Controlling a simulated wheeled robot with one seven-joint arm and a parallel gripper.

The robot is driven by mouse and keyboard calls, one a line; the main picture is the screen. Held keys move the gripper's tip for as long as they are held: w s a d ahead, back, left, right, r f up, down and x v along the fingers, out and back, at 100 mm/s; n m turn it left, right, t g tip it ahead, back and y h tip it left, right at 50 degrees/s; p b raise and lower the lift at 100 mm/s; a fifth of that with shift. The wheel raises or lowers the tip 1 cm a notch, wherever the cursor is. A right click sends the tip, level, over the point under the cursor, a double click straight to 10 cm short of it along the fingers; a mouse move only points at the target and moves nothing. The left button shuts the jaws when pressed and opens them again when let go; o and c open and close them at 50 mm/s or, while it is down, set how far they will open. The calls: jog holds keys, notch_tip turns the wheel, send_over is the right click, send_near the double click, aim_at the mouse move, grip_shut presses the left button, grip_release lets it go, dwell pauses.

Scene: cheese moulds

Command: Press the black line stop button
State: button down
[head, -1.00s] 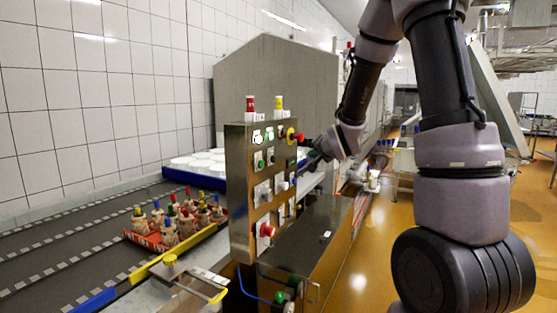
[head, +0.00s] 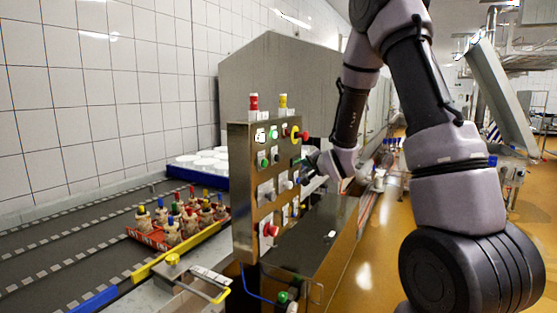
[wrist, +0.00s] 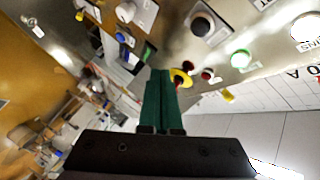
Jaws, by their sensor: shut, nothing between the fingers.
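The control panel (head: 243,190) stands upright beside the conveyor, with several buttons on its face. A black round button on a pale plate (wrist: 202,24) shows at the top of the wrist view; in the head view it appears as a small dark knob (head: 269,196) on the panel's lower left half. My gripper (head: 304,160) is at the panel's right side in the head view. In the wrist view its green fingers (wrist: 160,73) are together and empty, with the black button up and right of the tips. I see no contact with the black button.
Close to the fingers are a red emergency stop on a yellow ring (wrist: 180,78), a dark red button (wrist: 207,74) and a green button (wrist: 240,58). A white button (wrist: 125,12) and a blue one (wrist: 121,37) are left. A larger red button (head: 271,230) sits low.

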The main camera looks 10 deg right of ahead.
jog(key=w+a, duration=0.4)
jog(key=a, duration=0.2)
jog(key=shift+w, duration=0.15)
jog(key=shift+a, duration=0.1)
dwell(1.9)
jog(key=shift+w+a, duration=0.25)
jog(key=shift+a, duration=0.05)
jog(key=shift+w+a, duration=0.3)
jog(key=shift+a, duration=0.1)
dwell(0.8)
jog(key=shift+s+d, duration=0.1)
jog(key=shift+d, duration=0.05)
jog(key=shift+s+d, duration=0.45)
jog(key=shift+d, duration=0.15)
jog(key=shift+d, duration=0.1)
jog(key=s+d, duration=0.1)
jog(key=d, duration=0.1)
jog(key=s+d, duration=0.1)
jog(key=s, duration=0.1)
jog(key=shift+d, duration=0.4)
